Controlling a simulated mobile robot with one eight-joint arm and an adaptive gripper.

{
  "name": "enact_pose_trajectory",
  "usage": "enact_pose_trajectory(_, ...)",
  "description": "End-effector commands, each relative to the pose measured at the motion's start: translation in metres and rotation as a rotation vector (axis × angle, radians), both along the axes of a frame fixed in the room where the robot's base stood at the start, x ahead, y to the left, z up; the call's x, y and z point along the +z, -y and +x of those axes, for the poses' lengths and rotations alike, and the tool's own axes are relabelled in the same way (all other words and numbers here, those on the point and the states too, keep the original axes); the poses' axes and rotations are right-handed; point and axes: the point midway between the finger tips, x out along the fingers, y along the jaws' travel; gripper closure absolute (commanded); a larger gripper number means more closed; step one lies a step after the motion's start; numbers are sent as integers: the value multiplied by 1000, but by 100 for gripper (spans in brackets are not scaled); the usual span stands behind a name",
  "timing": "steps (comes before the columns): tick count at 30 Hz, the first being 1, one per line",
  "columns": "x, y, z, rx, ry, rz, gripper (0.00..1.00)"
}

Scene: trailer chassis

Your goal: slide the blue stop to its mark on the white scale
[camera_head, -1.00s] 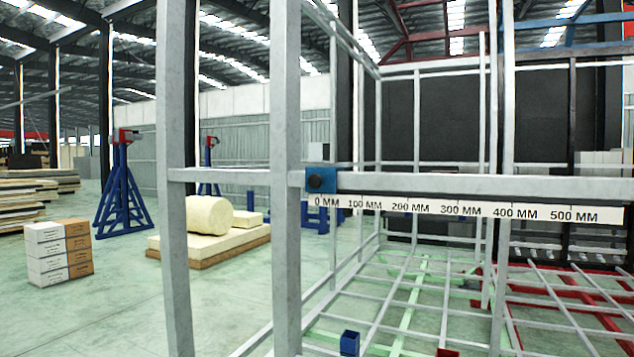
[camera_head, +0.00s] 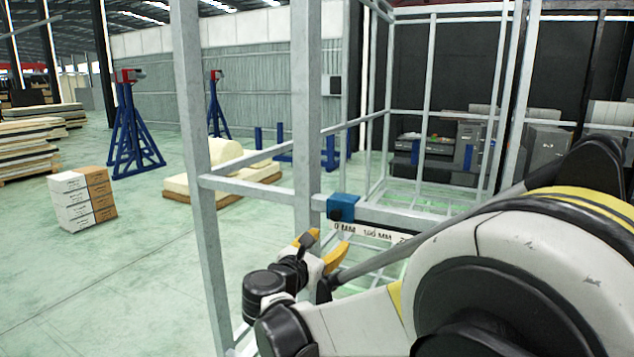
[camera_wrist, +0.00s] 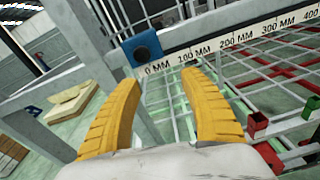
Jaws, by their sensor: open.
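The blue stop (camera_head: 342,206) is a block with a dark round knob, set on the grey horizontal rail just right of an upright post. It also shows in the wrist view (camera_wrist: 144,47), at the 0 MM end of the white scale (camera_wrist: 206,49). In the head view the scale (camera_head: 368,233) is mostly hidden behind my arm. My gripper (camera_head: 322,250) has yellow fingers and is below and in front of the stop, apart from it. In the wrist view its fingers (camera_wrist: 160,95) are spread wide with nothing between them. No separate target mark can be made out on the scale.
Grey upright posts (camera_head: 306,120) of the chassis frame stand left of and beside the stop. Red and green bars of the frame lie lower right in the wrist view. Stacked boxes (camera_head: 84,198) and a blue stand (camera_head: 130,130) are on the floor farther left.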

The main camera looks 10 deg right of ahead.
Motion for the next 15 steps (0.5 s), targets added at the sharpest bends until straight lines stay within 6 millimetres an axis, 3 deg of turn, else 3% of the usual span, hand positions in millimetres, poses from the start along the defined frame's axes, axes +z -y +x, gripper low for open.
enact_pose_trajectory(1, 16, -10, 7, 12, -8, -66, 49)
enact_pose_trajectory(6, 25, -22, 18, 26, -22, -188, 49)
enact_pose_trajectory(15, 24, 8, 57, 23, -23, -192, 49)
